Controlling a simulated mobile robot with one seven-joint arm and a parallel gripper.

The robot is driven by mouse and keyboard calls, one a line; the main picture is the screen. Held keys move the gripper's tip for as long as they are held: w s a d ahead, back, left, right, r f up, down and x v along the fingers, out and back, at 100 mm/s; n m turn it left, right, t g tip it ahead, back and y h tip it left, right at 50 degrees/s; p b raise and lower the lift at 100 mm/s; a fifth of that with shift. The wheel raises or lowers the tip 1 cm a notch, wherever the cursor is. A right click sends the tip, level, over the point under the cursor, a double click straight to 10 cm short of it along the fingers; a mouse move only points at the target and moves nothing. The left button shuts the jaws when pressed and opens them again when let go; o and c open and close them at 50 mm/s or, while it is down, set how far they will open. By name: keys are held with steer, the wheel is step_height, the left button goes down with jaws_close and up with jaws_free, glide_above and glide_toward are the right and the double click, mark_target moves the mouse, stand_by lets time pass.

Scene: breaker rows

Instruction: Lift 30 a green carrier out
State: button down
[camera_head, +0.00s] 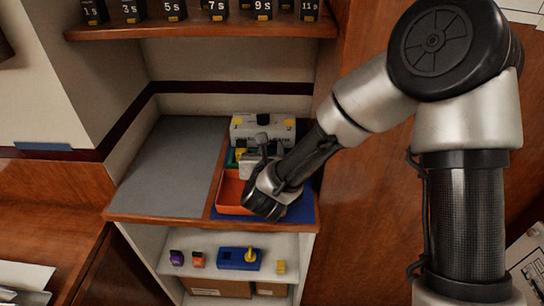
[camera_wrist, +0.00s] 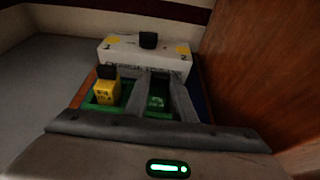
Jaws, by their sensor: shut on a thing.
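A green carrier (camera_wrist: 157,102) with a pale green mark sits between the two grey fingers of my gripper (camera_wrist: 158,90) in the wrist view. My gripper is shut on it. A yellow block with a black top (camera_wrist: 105,91) stands to the left in a green-edged slot. In the head view my gripper (camera_head: 248,163) reaches over the orange tray (camera_head: 231,192), and its fingers and wrist hide most of the carrier. I cannot tell whether the carrier is clear of its slot.
A white box (camera_head: 263,129) marked 1 and 2 stands directly behind. The grey counter (camera_head: 165,165) to the left is clear. A wooden panel rises close on the right.

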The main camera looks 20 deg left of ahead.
steer(key=shift+r, duration=0.15)
step_height(320, 180, up, 15)
steer(key=p, duration=0.4)
steer(key=shift+p, duration=0.3)
stand_by(0.7)
steer(key=shift+w+d+f, duration=0.1)
steer(key=shift+f, duration=0.15)
